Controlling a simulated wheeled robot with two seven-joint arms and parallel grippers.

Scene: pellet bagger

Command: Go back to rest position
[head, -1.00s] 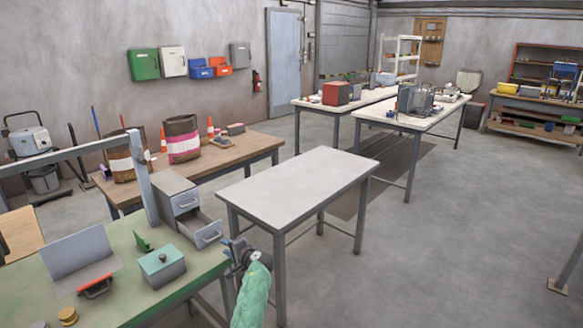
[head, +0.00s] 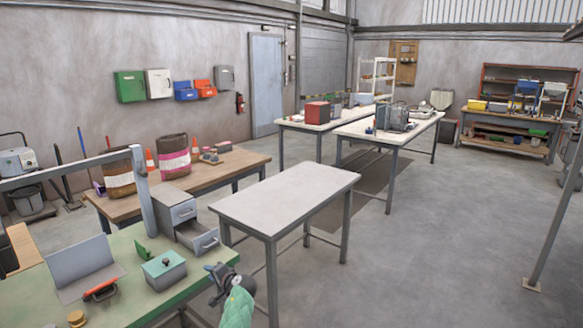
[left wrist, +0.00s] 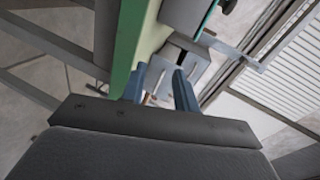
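My left gripper (head: 214,274) is at the right end of the green bench (head: 130,310), low in the head view, with its arm in a green sleeve behind it. In the left wrist view its two blue-grey fingers (left wrist: 160,78) stand apart, with nothing held between them. Beyond the fingers are the green bench edge (left wrist: 130,40) and a grey box-like shape. My right gripper is in neither view.
A grey drawer unit (head: 172,201) on the bench has its lower drawer (head: 197,238) pulled out. A bare white-topped table (head: 285,195) stands just beyond. Open floor lies to the right.

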